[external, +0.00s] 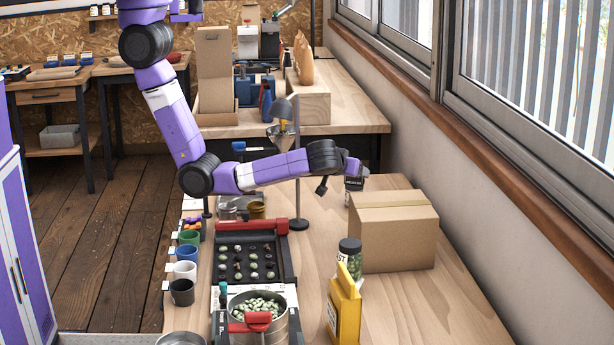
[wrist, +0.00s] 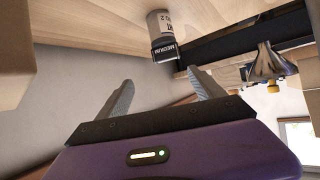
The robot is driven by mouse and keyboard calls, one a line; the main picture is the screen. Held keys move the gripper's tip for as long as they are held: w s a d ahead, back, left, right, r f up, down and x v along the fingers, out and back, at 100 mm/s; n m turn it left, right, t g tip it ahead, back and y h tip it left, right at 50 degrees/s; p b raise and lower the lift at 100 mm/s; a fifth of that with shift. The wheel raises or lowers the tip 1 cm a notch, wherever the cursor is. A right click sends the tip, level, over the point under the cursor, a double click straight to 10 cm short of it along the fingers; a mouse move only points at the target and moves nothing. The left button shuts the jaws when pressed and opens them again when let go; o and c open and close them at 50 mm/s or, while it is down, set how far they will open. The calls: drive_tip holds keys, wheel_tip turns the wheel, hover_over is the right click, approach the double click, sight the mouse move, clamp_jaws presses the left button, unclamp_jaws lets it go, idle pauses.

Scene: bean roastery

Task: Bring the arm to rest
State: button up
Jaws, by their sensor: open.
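My purple arm reaches from the upper left over the workbench (external: 412,300), its forearm roughly level. My gripper (external: 352,168) is at the arm's right end, close to a small dark-lidded jar (external: 354,185) behind the cardboard box. In the wrist view my gripper (wrist: 160,76) has its two grey fingers spread apart with nothing between them. The jar, labelled MEDIUM (wrist: 163,38), shows beyond the fingertips there, apart from them.
A cardboard box (external: 395,235), a jar of green beans (external: 349,258) and a yellow packet (external: 343,305) stand at the right. A black sample tray (external: 240,262), cups (external: 186,270) and a bean pot (external: 258,325) fill the left. A funnel stand (external: 297,190) rises near my forearm.

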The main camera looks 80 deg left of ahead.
drive_tip(key=s+d+r+m+t+h+p, duration=0.2)
drive_tip(key=s+d+m+t+h+p, duration=0.1)
drive_tip(key=s+d+m+t+h, duration=0.55)
drive_tip(key=s+f+m, duration=0.1)
drive_tip(key=s, duration=0.2)
drive_tip(key=s+f+m+h, duration=0.1)
drive_tip(key=s+m, duration=0.1)
drive_tip(key=s, duration=0.1)
drive_tip(key=s+f+m+h+b, duration=0.1)
drive_tip(key=s, duration=0.2)
drive_tip(key=shift+s+a, duration=0.15)
drive_tip(key=shift+s, duration=0.1)
drive_tip(key=shift+m+h, duration=0.25)
drive_tip(key=shift+h, duration=0.3)
drive_tip(key=s, duration=0.6)
drive_tip(key=s+a+b, duration=0.1)
drive_tip(key=s, duration=0.2)
drive_tip(key=shift+f, duration=0.2)
drive_tip(key=s+a+r+b, duration=0.1)
drive_tip(key=s+a+r, duration=0.1)
drive_tip(key=s, duration=0.3)
drive_tip(key=s+a+r, duration=0.1)
drive_tip(key=s+r, duration=0.3)
drive_tip(key=s, duration=0.2)
drive_tip(key=shift+s+a+n+y+b, duration=0.15)
drive_tip(key=shift+a+n+y+b, duration=0.15)
drive_tip(key=shift+a+n+b, duration=0.1)
